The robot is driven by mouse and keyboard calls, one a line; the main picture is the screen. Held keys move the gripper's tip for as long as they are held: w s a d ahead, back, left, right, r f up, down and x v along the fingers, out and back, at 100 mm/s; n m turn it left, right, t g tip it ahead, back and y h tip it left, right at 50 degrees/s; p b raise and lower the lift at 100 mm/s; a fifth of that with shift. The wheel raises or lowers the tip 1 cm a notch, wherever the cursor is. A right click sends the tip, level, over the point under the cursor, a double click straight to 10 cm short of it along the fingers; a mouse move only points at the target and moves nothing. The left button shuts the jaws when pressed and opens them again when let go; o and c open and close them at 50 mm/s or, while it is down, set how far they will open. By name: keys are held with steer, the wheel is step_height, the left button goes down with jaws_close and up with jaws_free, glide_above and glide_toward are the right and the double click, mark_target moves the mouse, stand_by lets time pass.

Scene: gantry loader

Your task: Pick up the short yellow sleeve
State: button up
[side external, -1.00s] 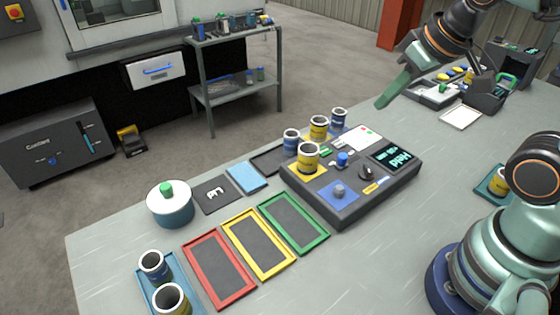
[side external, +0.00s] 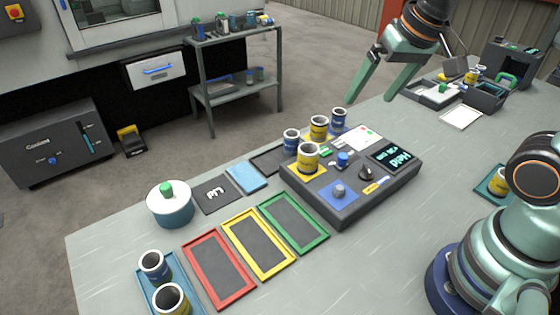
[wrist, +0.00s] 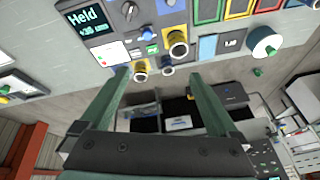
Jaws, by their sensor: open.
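Two yellow sleeves with dark bands stand upright at the grey control box: a front one (side external: 307,160) on a yellow pad and a rear one (side external: 319,128). I cannot tell for sure which is the short one. The wrist view shows the front one (wrist: 177,46) and the rear one (wrist: 140,71). My gripper (side external: 369,98) is open and empty, above and behind the box. In the wrist view, the rear yellow sleeve appears between my fingertips (wrist: 158,76), apart from them.
Blue sleeves (side external: 291,141) (side external: 338,119) flank the rear yellow one closely. The control box (side external: 345,212) has knobs and a screen. Red (side external: 219,268), yellow and green trays lie in front. A lidded pot (side external: 170,208) stands left. Another yellow sleeve (side external: 499,181) is at right.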

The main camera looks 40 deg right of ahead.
steer(key=w+a+f+m+g, duration=0.2)
steer(key=w+a+m+g, duration=0.1)
steer(key=w+m, duration=0.4)
steer(key=m+g, duration=0.2)
steer(key=m, duration=0.6)
glide_above(309, 150)
steer(key=s+a, duration=0.2)
steer(key=f, duration=1.1)
steer(key=shift+w+f, duration=0.1)
steer(key=shift+w, duration=0.1)
steer(key=shift+w+d+f, duration=0.1)
steer(key=shift+d+f, duration=0.05)
steer(key=shift+f, duration=1.2)
steer(key=shift+d+f, duration=0.15)
steer(key=shift+f, duration=1.15)
steer(key=shift+r, duration=0.1)
jaws_close()
